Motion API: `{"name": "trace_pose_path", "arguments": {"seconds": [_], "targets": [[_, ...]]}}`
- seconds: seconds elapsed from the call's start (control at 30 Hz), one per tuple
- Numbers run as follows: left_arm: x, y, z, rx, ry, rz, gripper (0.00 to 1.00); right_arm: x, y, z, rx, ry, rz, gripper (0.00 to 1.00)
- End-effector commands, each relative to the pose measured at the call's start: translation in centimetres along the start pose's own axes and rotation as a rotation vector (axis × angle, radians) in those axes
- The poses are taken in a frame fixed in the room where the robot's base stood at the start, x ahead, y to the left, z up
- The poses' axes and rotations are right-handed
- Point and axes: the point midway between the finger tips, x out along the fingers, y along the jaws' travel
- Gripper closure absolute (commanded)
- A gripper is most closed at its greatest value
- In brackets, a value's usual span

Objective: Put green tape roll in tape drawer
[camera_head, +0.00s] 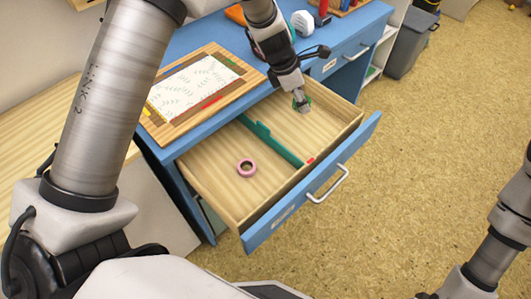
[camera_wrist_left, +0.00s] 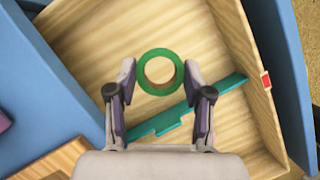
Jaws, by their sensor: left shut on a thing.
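The green tape roll (camera_wrist_left: 143,74) is a ring between the two fingertips of my left gripper (camera_wrist_left: 160,78) in the wrist view. My left gripper (camera_head: 302,100) is shut on it. In the head view the roll (camera_head: 301,107) shows small at the fingertips, over the right-hand compartment of the open blue drawer (camera_head: 328,193). A teal divider (camera_head: 270,143) splits the drawer's wooden inside. It cuts across below the roll in the wrist view. Whether the roll touches the drawer floor I cannot tell. My right gripper is out of view.
A pink tape roll (camera_head: 246,168) lies in the left compartment. A red mark (camera_head: 310,160) sits at the divider's front end. A wooden board with patterned paper (camera_head: 185,88) lies on the blue desk. A white tape dispenser (camera_head: 302,23) stands farther back. The right compartment looks otherwise empty.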

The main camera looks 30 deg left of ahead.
Motion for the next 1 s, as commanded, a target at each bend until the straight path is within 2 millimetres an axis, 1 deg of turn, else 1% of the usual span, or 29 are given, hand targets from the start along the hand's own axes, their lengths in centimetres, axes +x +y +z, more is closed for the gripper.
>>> {"name": "trace_pose_path", "arguments": {"seconds": [0.03, 0.07, 0.13, 0.23, 0.3, 0.43, 0.57, 0.63, 0.83, 0.93, 0.97, 1.0], "targets": [[0.6, 0.1, -0.2, -0.034, 0.0, 0.014, 0.72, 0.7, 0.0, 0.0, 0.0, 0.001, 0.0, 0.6], [0.9, 0.2, -0.4, -0.049, 0.0, 0.019, 0.72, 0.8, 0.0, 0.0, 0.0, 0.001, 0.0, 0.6], [2.2, 0.2, -0.9, -0.064, 0.002, 0.022, 0.72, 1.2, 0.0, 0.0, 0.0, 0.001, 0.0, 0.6], [4.4, 0.2, -1.9, -0.061, 0.003, 0.021, 0.72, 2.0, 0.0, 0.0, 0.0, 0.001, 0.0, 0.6], [5.4, 0.2, -2.3, -0.06, 0.002, 0.022, 0.72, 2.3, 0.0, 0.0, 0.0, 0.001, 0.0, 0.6], [7.0, 0.2, -2.9, -0.058, 0.001, 0.021, 0.72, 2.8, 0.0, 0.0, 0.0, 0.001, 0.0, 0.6], [9.1, 0.2, -3.8, -0.058, 0.001, 0.021, 0.72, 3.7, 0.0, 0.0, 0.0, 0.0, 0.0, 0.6], [9.5, 0.2, -3.9, -0.056, 0.001, 0.022, 0.72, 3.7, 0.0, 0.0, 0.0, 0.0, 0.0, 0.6], [9.3, 0.2, -3.9, -0.055, 0.001, 0.021, 0.72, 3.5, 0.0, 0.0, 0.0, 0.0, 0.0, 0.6], [9.7, 0.2, -4.0, -0.055, 0.001, 0.021, 0.72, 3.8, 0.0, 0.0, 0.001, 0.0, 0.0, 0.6], [9.7, 0.2, -4.0, -0.055, 0.001, 0.021, 0.45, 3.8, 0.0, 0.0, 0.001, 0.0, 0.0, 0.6], [9.6, 0.2, -4.0, -0.055, 0.001, 0.021, 0.31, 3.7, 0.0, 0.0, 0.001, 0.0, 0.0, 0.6]]}}
